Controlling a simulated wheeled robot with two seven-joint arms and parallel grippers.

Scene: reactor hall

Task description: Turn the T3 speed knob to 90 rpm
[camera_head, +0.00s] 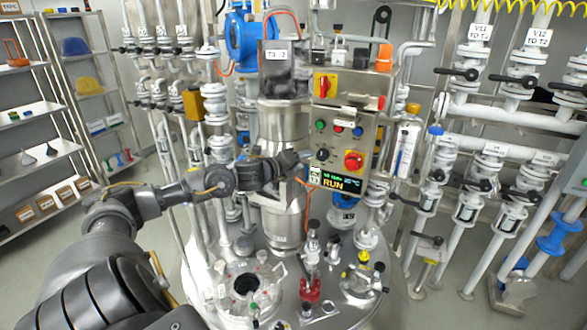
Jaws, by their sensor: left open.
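The grey control box (343,112) stands upright in the middle of the view. A small black knob (322,154) sits low on its left side, beside a red mushroom button (354,160) on a yellow base. Below them a dark display (336,181) reads "RUN" in yellow; its smaller upper line is too small to read surely. My left arm comes in from the left, and my left gripper (301,164) is just left of the knob, open. A small gap seems to lie between them; contact cannot be told. The knob's pointer is too small to read. My right gripper is out of view.
A red-and-yellow rotary switch (325,86) and green, red and blue buttons (339,129) sit above the knob. A steel drive column (284,125) stands behind my gripper. The vessel lid (222,310) with fittings lies below. White valve piping (500,112) fills the right.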

